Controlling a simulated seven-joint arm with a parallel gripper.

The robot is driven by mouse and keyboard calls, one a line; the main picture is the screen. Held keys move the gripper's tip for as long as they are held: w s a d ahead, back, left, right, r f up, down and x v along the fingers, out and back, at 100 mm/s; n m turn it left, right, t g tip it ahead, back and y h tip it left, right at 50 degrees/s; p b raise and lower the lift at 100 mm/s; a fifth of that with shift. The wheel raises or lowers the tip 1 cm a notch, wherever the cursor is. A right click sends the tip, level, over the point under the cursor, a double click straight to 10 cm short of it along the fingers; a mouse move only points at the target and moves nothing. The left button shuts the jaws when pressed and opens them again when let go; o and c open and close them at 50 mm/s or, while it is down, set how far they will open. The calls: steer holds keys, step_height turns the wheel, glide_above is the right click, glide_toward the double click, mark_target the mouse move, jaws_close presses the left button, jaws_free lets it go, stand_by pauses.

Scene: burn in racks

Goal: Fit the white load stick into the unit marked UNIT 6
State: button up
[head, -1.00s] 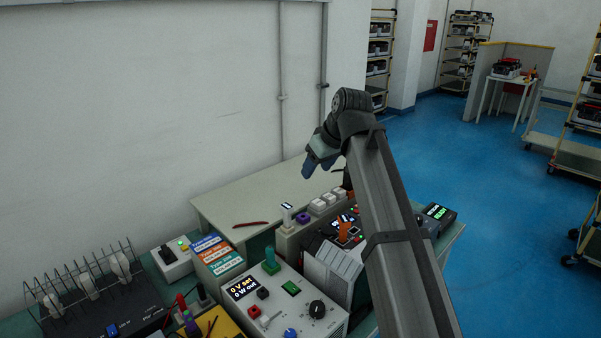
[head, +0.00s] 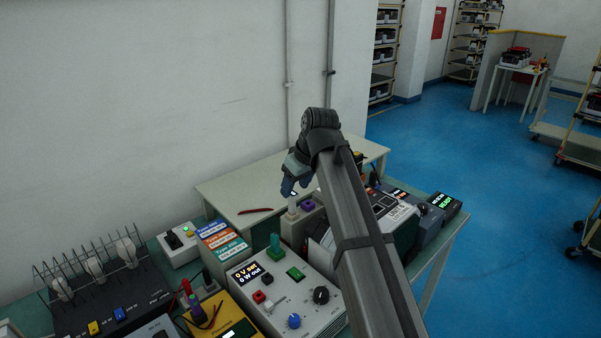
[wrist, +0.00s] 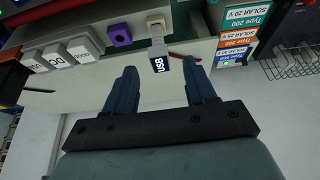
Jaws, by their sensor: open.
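The white load stick (wrist: 158,44) stands in a row of holders, its dark top face marked USB towards my wrist camera. In the head view the white stick (head: 292,209) shows just under my gripper (head: 289,188). In the wrist view my gripper (wrist: 160,84) is open and empty, with a blue finger to each side of the stick's marked end. The stick's end is level with the fingertips in that picture; I cannot tell whether it is between them in depth.
A purple socketed block (wrist: 118,34) and white blocks (wrist: 59,56) stand beside the stick. Coloured type labels (head: 222,241) and a red pen (head: 255,211) lie near. The rear table top is mostly bare.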

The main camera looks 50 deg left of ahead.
mark_target(292, 194)
steer(key=shift+x, duration=2.35)
steer(key=shift+r, duration=0.1)
steer(key=shift+c, duration=0.4)
jaws_close()
